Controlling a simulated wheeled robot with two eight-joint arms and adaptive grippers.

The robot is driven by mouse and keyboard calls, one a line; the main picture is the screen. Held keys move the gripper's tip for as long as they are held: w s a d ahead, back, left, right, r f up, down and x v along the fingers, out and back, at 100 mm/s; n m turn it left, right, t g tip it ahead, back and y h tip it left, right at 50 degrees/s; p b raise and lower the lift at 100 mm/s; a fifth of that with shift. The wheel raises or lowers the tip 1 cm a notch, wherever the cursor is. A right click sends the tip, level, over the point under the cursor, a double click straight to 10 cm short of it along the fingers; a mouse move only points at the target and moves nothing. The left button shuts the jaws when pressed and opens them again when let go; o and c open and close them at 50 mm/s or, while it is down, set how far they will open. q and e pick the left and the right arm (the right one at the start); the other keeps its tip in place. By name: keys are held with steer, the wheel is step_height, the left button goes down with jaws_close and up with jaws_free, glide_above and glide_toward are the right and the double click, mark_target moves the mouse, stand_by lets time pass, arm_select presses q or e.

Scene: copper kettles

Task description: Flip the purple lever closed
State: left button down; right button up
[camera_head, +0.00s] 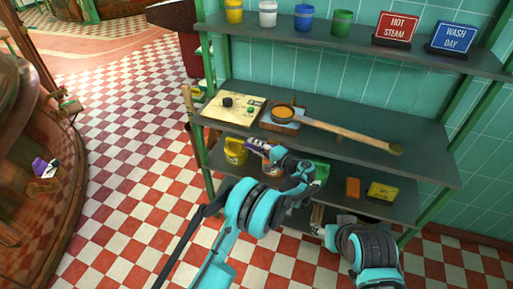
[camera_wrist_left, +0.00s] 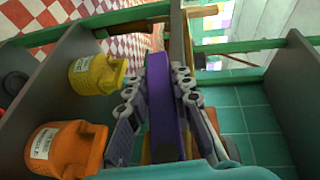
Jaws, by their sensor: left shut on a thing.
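My left gripper (camera_head: 277,156) is at the shelf unit, just under the front of its middle shelf. It is shut on a purple box-like thing (camera_head: 258,146) with pale lettering, which shows as a long purple strip (camera_wrist_left: 160,100) between the fingers in the left wrist view. At the far left of the head view, a small purple piece (camera_head: 38,164) shows against the copper kettle (camera_head: 25,130), well away from my grippers. It may be the lever, but it is too small to tell its position. My right gripper (camera_head: 322,230) is low in front of the shelves, its fingers unclear.
A yellow jug (camera_wrist_left: 96,73) and an orange jug (camera_wrist_left: 68,148) stand on a shelf beside my left gripper. Checkered floor (camera_head: 130,160) lies clear between kettle and shelves.

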arm_select(q)
steer(key=shift+r+m+t+y, duration=0.4)
steer(key=shift+r+t+y, duration=0.1)
steer(key=shift+r+y, duration=0.1)
steer(key=c, duration=1.3)
jaws_free()
steer(key=v, duration=0.7)
steer(key=shift+s+d, duration=0.1)
steer(key=shift+d, duration=0.05)
